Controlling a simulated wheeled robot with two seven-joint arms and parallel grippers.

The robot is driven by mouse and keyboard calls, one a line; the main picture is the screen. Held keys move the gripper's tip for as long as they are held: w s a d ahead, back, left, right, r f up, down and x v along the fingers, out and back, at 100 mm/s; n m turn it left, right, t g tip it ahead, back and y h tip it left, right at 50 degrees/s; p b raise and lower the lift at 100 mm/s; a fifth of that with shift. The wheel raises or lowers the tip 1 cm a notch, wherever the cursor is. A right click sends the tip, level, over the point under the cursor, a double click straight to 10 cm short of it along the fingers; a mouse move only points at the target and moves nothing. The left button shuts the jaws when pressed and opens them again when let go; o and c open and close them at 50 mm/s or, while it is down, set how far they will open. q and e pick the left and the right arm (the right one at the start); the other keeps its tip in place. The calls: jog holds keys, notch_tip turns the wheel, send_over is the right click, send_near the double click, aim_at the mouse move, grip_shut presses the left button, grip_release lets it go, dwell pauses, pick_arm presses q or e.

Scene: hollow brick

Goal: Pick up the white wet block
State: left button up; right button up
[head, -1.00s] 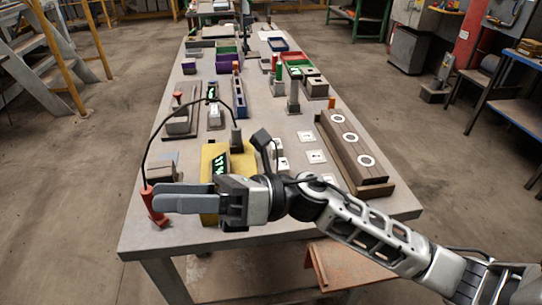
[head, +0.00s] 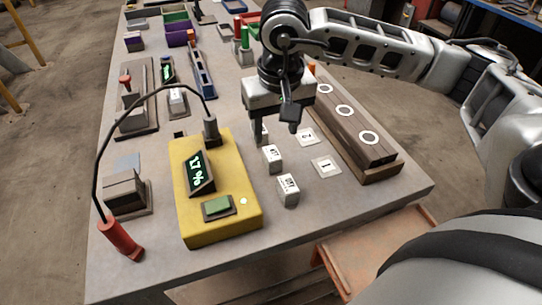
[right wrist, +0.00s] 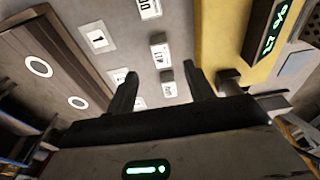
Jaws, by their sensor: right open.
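Three small white blocks stand in a row on the table right of the yellow meter. The middle one, the wet block (head: 272,158), has lettering that looks like WET; it also shows in the right wrist view (right wrist: 159,50). The nearest block (head: 288,190) has another label, hard to read. The farthest block (head: 261,134) is partly hidden by my right gripper (head: 275,136). My right gripper is open and points down, just beyond the wet block. In the right wrist view the farthest block (right wrist: 167,86) appears between the fingers (right wrist: 160,92). My left gripper is out of view.
The yellow meter (head: 232,228) reads about 17% and has a black cable to a red-handled probe (head: 120,240). Numbered white tiles (head: 325,167) lie right of the blocks. A wooden holder with white rings (head: 357,140) borders the right. Bins stand farther back.

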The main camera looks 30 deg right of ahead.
aim_at(272, 153)
jog(key=f, duration=0.3)
jog(key=w+f+p, duration=0.1)
jog(key=f, duration=0.5)
jog(key=shift+w+d+f, duration=0.15)
jog(key=shift+w+f, duration=0.05)
jog(key=shift+w, duration=0.2)
jog(key=c, duration=1)
